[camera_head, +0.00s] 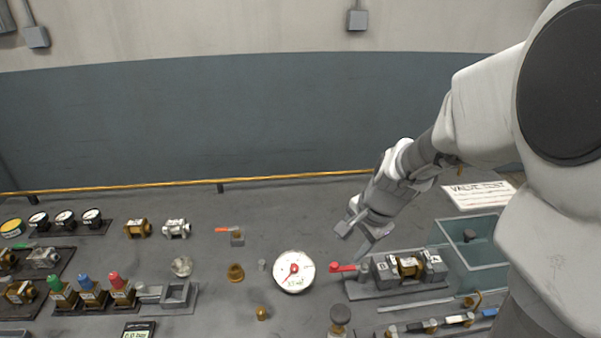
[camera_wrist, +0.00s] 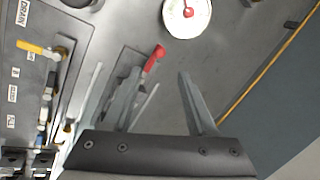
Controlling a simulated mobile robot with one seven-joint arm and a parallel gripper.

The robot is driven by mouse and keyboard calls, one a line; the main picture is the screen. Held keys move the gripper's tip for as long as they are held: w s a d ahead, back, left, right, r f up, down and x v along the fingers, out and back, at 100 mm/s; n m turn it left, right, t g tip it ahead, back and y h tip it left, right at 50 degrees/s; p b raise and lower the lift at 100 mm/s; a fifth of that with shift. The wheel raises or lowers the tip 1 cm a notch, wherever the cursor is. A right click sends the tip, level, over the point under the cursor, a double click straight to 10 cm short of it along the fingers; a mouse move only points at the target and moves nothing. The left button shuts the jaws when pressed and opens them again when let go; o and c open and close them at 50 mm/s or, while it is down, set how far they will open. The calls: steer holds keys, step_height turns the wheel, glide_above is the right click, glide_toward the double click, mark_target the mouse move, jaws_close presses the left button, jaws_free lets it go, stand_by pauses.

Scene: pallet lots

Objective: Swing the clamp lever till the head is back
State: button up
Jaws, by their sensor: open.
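The clamp is a grey fixture (camera_head: 385,290) at the right of the bench in the head view, with a brass valve (camera_head: 408,267) between its grey blocks. Its red lever (camera_head: 343,267) sticks out to the left. The lever's red handle also shows in the wrist view (camera_wrist: 154,58), near the left fingertip. My gripper (camera_head: 356,243) is open and empty, above and just behind the lever in the head view. In the wrist view my gripper (camera_wrist: 159,75) has its fingers spread. The left finger hides part of the clamp, and the clamp head cannot be made out clearly.
A round white gauge (camera_head: 294,271) lies left of the lever. A clear bluish tank (camera_head: 470,262) stands right of the clamp. Several valves, gauges and coloured-cap fittings fill the left. A yellow rail (camera_head: 290,178) runs along the back; the bench before it is mostly clear.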

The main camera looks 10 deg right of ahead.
mark_target(336, 264)
steer(key=b+x, duration=0.1)
steer(key=x, duration=0.9)
steer(key=shift+f, duration=0.2)
jaws_close()
stand_by(1.1)
